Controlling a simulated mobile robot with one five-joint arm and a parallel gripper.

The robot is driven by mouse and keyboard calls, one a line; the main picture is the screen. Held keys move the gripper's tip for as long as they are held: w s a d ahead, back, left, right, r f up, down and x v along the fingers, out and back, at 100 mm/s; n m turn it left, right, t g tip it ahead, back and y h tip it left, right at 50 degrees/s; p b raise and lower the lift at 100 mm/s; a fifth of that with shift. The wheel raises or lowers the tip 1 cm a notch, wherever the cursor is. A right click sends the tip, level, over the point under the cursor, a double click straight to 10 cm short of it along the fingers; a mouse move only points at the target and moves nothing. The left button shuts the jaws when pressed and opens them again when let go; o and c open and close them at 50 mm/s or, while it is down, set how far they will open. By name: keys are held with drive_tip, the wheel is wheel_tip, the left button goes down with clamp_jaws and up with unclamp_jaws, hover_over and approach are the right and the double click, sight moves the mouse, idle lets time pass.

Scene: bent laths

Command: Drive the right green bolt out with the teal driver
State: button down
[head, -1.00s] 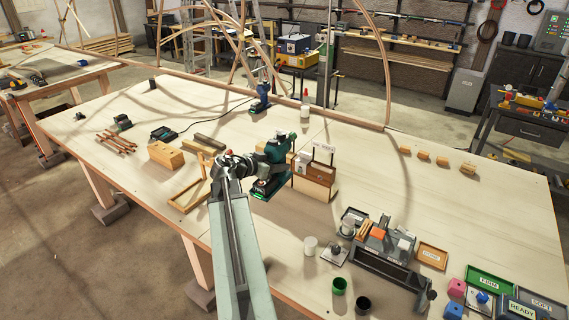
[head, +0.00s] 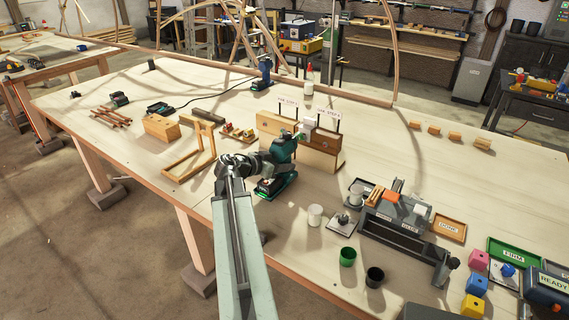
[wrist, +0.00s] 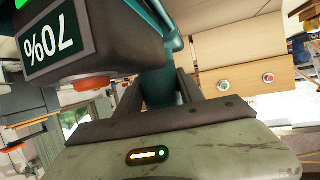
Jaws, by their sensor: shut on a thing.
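My gripper (head: 262,166) is shut on the handle of the teal driver (head: 280,152), which it holds upright above the table. In the wrist view the driver's teal handle (wrist: 157,88) stands between the fingers, beside its dark battery (wrist: 100,40) with a 70% display. Two labelled wooden blocks (head: 318,160) stand just behind and right of the driver. In the wrist view a pale wooden face (wrist: 238,50) shows a green bolt (wrist: 223,85) on the left and a red one (wrist: 268,78) on the right. The driver's tip is too small to place against a bolt.
A wooden frame (head: 190,165) lies left of my arm. A grey fixture (head: 395,215), white cup (head: 315,215), green cup (head: 347,257) and black cup (head: 374,277) stand at right. A blue tool (head: 264,75) stands farther back. The right rear table is mostly clear.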

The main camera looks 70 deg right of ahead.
wheel_tip(320, 180, down, 3)
drive_tip(key=b, duration=0.3)
drive_tip(key=shift+d+r, duration=0.25)
drive_tip(key=shift+d, duration=0.1)
drive_tip(key=shift+s+d, duration=0.2)
drive_tip(key=shift+d, duration=0.15)
drive_tip(key=shift+s+d, duration=0.2)
drive_tip(key=shift+d, duration=0.75)
idle(2.2)
drive_tip(key=shift+a+r, duration=0.1)
drive_tip(key=shift+a, duration=0.15)
idle(2.6)
drive_tip(key=shift+w+a, duration=0.1)
drive_tip(key=shift+w+a+p, duration=0.15)
drive_tip(key=shift+w+a, duration=0.05)
drive_tip(key=shift+a, duration=0.5)
drive_tip(key=shift+w+a+p, duration=0.15)
drive_tip(key=shift+a, duration=0.55)
